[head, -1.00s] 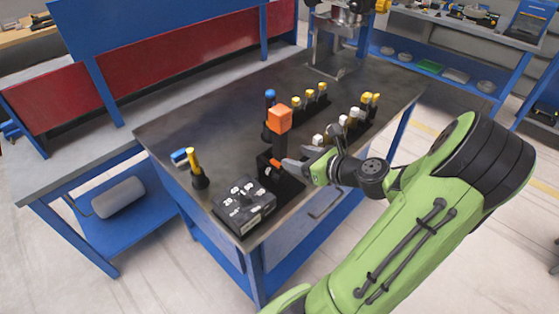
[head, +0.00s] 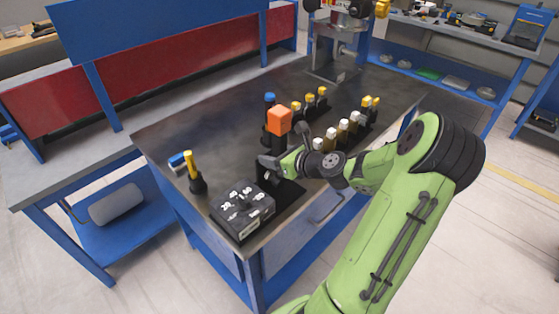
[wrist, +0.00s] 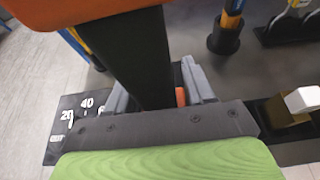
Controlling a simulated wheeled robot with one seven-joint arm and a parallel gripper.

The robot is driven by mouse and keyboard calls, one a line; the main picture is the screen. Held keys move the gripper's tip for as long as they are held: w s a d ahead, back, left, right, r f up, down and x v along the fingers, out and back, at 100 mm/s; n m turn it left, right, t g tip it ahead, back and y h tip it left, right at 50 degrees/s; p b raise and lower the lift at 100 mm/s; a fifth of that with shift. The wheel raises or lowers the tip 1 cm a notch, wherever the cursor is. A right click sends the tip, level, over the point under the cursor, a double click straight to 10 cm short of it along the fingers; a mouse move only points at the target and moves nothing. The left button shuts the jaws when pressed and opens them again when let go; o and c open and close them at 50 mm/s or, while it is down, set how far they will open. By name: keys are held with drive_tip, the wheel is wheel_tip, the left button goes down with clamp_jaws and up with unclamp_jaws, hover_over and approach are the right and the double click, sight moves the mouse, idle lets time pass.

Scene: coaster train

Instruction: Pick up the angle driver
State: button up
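The angle driver (head: 279,122) stands upright near the front of the dark bench top, with an orange block on top of a black body. My gripper (head: 271,168) is at its lower body in the head view. In the wrist view the black body (wrist: 143,60) rises between the two grey fingers (wrist: 153,90). The fingers look open around it, with a narrow gap showing on the right. A small orange part shows in that gap. The driver's lower end is hidden by my gripper.
A black box with white numbers (head: 242,205) stands just left of my gripper. A yellow-handled tool (head: 193,172) stands at the left. Rows of yellow- and white-topped pieces (head: 343,128) stand behind and to the right. The bench's left rear is clear.

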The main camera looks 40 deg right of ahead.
sight(275, 144)
clamp_jaws()
drive_tip(key=shift+w+r, duration=0.1)
drive_tip(key=shift+r+p, duration=1.6)
drive_tip(key=shift+p, duration=0.6)
drive_tip(key=shift+r, duration=0.15)
drive_tip(key=shift+p, duration=0.35)
